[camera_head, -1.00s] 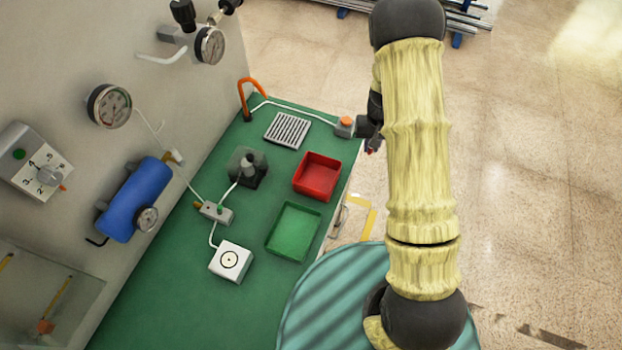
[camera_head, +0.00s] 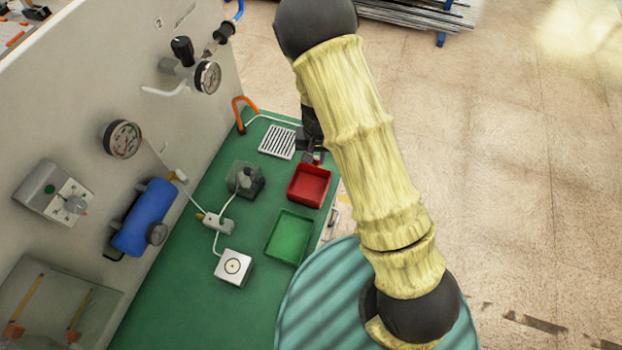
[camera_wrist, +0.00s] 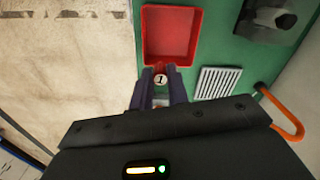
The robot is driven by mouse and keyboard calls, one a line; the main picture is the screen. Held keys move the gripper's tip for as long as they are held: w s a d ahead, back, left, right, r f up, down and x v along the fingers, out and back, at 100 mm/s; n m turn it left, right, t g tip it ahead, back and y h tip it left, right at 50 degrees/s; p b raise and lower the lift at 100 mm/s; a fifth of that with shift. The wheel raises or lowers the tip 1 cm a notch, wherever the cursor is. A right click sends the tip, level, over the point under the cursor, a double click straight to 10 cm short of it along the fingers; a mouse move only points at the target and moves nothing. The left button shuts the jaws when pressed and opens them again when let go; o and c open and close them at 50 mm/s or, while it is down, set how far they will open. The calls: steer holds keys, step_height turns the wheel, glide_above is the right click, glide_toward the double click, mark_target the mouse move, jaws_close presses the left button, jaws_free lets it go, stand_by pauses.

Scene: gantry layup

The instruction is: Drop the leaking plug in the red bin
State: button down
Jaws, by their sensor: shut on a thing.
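The red bin (camera_head: 325,188) is a shallow open tray on the green bench; it also shows in the wrist view (camera_wrist: 172,57), where its visible floor looks empty. My gripper (camera_head: 316,158) is at the bin's far edge in the head view. In the wrist view my gripper (camera_wrist: 160,80) is shut on a small round plug (camera_wrist: 159,79) marked "1", at the bin's near rim there. The height of the plug above the bin is hard to tell, and no leak is visible on it.
A green tray (camera_head: 289,236) lies beside the red bin. A slotted grate (camera_head: 277,142), an orange hose loop (camera_head: 239,107), a dark fitting block (camera_head: 245,179) and a white box (camera_head: 233,267) are on the bench. Gauges and a blue cylinder (camera_head: 143,217) line the wall panel.

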mark_target(316, 165)
steer(key=shift+s+a+r, duration=0.15)
steer(key=shift+a+r, duration=0.05)
steer(key=shift+a, duration=0.05)
steer(key=shift+f, duration=0.1)
step_height(316, 165, down, 6)
steer(key=b, duration=0.5)
steer(key=c, duration=1.3)
jaws_free()
